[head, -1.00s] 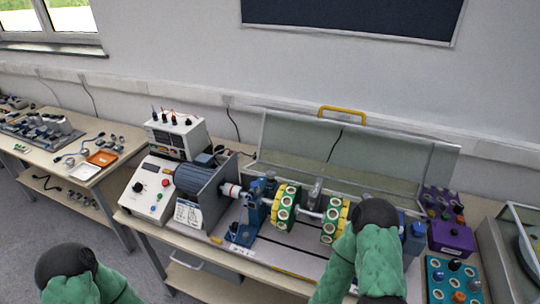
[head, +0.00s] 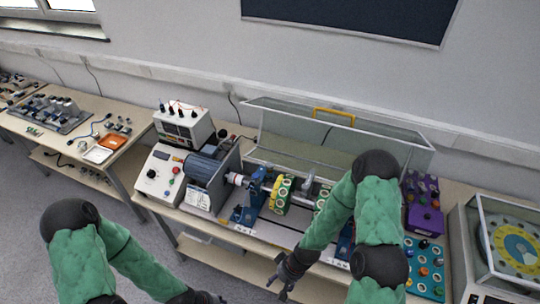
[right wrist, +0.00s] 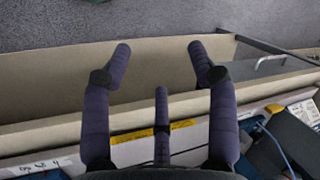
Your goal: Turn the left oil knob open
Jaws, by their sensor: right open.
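The blue left bearing stand (head: 255,190) of the shaft rig stands beside the motor in the head view. A small dark knob-like part (head: 270,172) shows at its top, too small to tell its setting. My right gripper (head: 284,278) is open and empty, low in front of the bench's front edge, apart from the stand. In the right wrist view its fingers (right wrist: 160,62) are spread over the bench edge with nothing between them. My left gripper (head: 200,298) is at the bottom edge of the head view, partly cut off; its fingers are unclear.
A raised clear cover (head: 390,152) with a yellow handle stands behind. The control box (head: 158,178) is left, a purple box (head: 424,215) right. My right arm hides the rig's right part.

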